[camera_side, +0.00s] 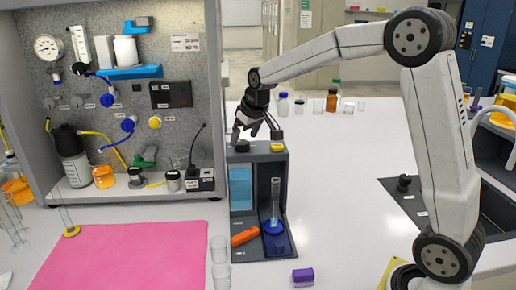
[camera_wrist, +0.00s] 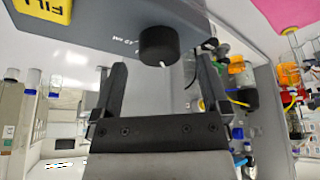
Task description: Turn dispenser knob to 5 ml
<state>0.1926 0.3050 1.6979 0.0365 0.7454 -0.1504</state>
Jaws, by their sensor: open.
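The dispenser (camera_side: 272,153) is a dark grey box on the white bench, with a blue panel and an open bay holding a glass cylinder (camera_side: 275,203) on a blue base. Its black knob (camera_side: 242,146) is on top at the left, beside a yellow button (camera_side: 277,148). In the wrist view the knob (camera_wrist: 158,43) shows a white pointer mark near its lower edge; small white markings lie around it, too small to read surely. My gripper (camera_side: 256,133) is open above the dispenser top. In the wrist view its fingers (camera_wrist: 153,72) are spread on either side of the knob, apart from it.
A pegboard rig (camera_side: 215,60) with gauges and tubing stands close at the left. Bottles (camera_side: 332,100) stand behind. The bench right of the dispenser is clear.

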